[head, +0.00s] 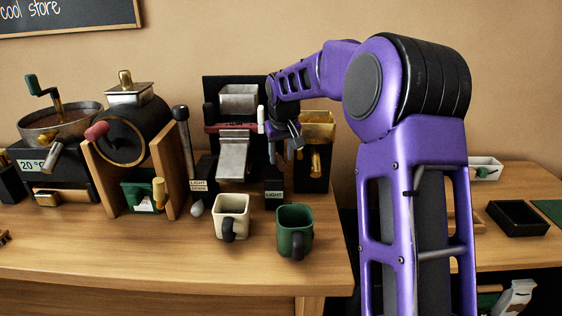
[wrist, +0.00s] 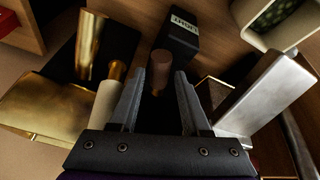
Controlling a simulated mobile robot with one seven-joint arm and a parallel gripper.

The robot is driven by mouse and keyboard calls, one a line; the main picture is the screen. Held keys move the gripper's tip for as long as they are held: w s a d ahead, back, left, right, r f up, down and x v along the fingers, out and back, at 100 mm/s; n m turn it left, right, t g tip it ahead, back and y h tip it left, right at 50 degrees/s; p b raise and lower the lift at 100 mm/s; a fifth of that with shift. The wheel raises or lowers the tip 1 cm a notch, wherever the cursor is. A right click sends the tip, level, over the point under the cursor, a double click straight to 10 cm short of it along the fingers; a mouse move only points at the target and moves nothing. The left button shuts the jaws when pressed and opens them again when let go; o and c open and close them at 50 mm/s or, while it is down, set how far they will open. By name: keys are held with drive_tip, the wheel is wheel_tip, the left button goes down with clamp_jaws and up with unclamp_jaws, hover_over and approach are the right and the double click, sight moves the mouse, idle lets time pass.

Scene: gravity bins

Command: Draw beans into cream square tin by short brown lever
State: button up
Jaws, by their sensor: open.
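The cream square tin (head: 232,214) stands upright on the counter in front of the bins, its dark handle facing me. My gripper (head: 297,140) is at the bins, behind the tins. In the wrist view my gripper (wrist: 157,88) is open, with the short brown lever (wrist: 161,66) standing between and just beyond its fingertips. I cannot tell whether they touch. The lever is not clear in the head view.
A metal chute (head: 234,155) lies left of my gripper and a brass bin (head: 318,130) right. A cream rod (wrist: 106,103) is close by the left finger. A green mug-like tin (head: 294,229) stands right of the cream one. A roaster drum (head: 128,135) is farther left.

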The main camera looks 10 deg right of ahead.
drive_tip(key=shift+x, duration=1)
clamp_jaws()
idle(0.8)
